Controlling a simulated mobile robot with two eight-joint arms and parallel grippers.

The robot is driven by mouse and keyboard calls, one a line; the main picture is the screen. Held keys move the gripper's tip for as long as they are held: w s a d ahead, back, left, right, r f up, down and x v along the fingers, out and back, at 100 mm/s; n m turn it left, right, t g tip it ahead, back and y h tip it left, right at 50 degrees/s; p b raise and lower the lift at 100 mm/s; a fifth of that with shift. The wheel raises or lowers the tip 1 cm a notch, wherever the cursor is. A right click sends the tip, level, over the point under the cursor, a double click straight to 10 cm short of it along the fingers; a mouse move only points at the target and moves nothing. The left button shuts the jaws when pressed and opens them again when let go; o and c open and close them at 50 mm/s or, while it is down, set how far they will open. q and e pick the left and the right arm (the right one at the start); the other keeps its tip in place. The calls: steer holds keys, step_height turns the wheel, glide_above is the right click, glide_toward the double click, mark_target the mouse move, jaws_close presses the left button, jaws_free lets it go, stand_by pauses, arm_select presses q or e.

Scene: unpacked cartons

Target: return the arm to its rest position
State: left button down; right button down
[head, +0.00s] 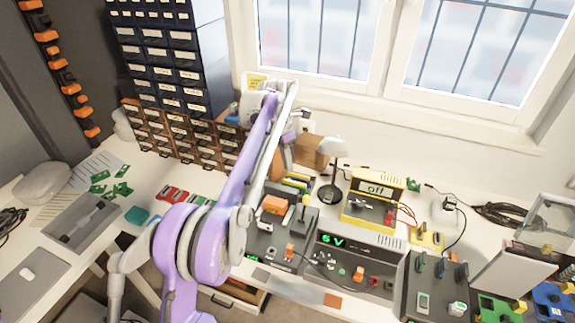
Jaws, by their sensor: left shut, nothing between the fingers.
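My left arm (252,160), purple and grey, reaches up from the lower left across the workbench. Its far end is near the window sill, in front of the small drawers. My left gripper (303,114) is at that far end, small and partly hidden by the arm's links. It is shut and holds nothing. It appears to be above the bench, near a cardboard box (311,151). My right gripper is not in view.
A desk lamp (333,170), a yellow meter (373,206) and a power supply (358,262) stand right of the arm. Tall drawer cabinets (160,60) stand behind it. A grey tray (82,222) and green boards (122,189) lie left. An open drawer (228,299) shows below the bench.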

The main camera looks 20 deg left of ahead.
arm_select(q)
steer(key=s+d+r+m+t+y, duration=0.1)
steer(key=s+d+r+m+t, duration=0.15)
steer(key=s+m, duration=1.25)
steer(key=s+d+f+m+t, duration=0.1)
steer(key=s+f+m, duration=0.4)
steer(key=s, duration=0.4)
steer(key=s+f+m+t, duration=0.2)
steer(key=s+f+m, duration=0.4)
steer(key=s+m, duration=0.2)
steer(key=shift+s+d+y, duration=0.3)
steer(key=shift+s+d, duration=0.1)
steer(key=shift+s, duration=0.8)
steer(key=shift+f, duration=0.1)
